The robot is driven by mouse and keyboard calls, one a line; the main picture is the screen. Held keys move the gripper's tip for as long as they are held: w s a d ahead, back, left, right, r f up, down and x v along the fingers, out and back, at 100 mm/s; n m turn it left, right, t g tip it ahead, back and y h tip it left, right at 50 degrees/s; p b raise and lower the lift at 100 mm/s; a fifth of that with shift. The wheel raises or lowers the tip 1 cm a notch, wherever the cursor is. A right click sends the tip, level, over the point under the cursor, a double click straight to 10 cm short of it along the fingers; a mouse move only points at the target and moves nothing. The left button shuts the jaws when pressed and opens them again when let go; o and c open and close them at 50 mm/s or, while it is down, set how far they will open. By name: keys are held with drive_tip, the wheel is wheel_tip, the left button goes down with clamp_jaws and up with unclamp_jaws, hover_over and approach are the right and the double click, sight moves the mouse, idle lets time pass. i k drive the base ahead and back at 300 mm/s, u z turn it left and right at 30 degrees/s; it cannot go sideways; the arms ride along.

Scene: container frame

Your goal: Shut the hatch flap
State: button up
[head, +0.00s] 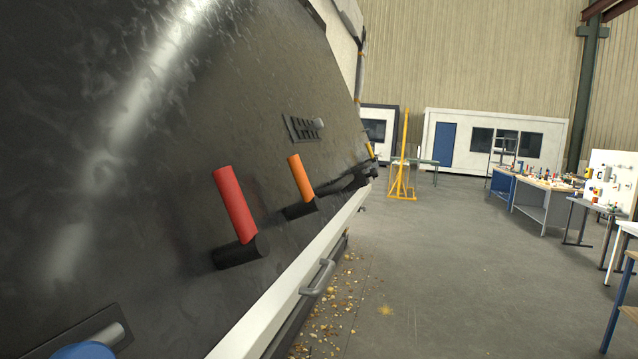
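A large dark, glossy panel (150,150) fills the left of the view, tilted and very close. It carries a red handle (235,205) and an orange handle (301,178), each on a black base. A slotted plate with a small grey lever (305,127) sits higher up. A plate with a grey pin and a blue knob (85,351) is cut off at the bottom left. I cannot tell which part, if any, is the hatch flap, or how far open it stands. My gripper is not in view.
A white beam (295,275) runs along the panel's lower edge, with a grey bar handle (319,279) beside it. Yellowish debris (335,305) litters the floor there. A yellow stand (403,170) and workbenches (543,195) stand farther off. The middle floor is clear.

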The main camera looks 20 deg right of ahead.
sight(118, 118)
drive_tip(key=u, duration=1.4)
drive_tip(key=k, duration=0.5)
drive_tip(key=z, duration=1.45)
drive_tip(key=i, duration=1)
drive_tip(key=u, duration=0.05)
